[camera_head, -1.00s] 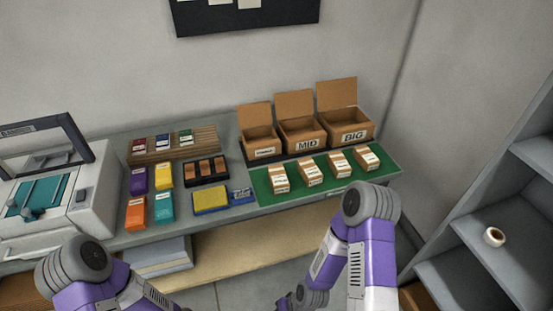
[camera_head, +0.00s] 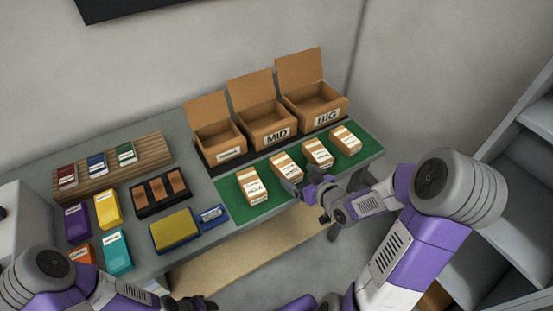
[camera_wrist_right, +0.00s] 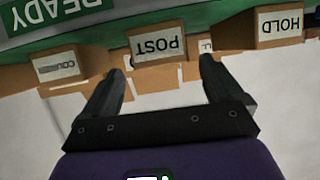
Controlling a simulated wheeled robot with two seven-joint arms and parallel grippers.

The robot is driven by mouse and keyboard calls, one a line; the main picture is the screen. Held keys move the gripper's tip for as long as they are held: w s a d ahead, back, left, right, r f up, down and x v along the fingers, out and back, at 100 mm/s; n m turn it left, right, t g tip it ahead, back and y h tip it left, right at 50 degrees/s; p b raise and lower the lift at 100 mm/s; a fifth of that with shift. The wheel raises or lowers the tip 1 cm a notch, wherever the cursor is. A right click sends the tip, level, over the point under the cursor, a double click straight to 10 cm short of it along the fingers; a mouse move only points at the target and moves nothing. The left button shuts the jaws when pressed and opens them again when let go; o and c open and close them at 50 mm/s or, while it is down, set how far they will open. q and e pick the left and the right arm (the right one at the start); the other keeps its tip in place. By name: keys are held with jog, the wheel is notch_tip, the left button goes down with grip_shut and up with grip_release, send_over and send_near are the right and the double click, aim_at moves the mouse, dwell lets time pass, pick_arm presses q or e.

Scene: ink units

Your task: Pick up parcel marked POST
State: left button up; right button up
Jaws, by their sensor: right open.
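The parcel marked POST (camera_wrist_right: 157,46) is a small brown box whose white label reads upside down in the right wrist view. It lies ahead of my right gripper (camera_wrist_right: 163,67), roughly between the two spread fingertips. That gripper is open and empty. In the head view the right gripper (camera_head: 303,182) is at the front edge of the green mat, close to the second parcel from the left (camera_head: 286,167), which appears to be the POST one; its front is partly hidden. My left gripper (camera_head: 190,303) is cut off at the bottom edge, its jaws unclear.
The parcels stand on a green mat (camera_head: 232,212) marked READY. Open boxes, including MID (camera_head: 277,134) and BIG (camera_head: 326,117), stand behind. A yellow pad (camera_head: 174,230) lies left.

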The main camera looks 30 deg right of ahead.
aim_at(290, 170)
jog(key=shift+w+r, duration=0.15)
jog(key=shift+w, duration=0.3)
jog(key=b+x, duration=0.2)
jog(key=x, duration=0.3)
jog(key=shift+w+a, duration=0.15)
jog(key=shift+a, duration=0.1)
jog(key=shift+w+f, duration=0.25)
jog(key=shift+w, duration=0.15)
jog(key=c, duration=1.2)
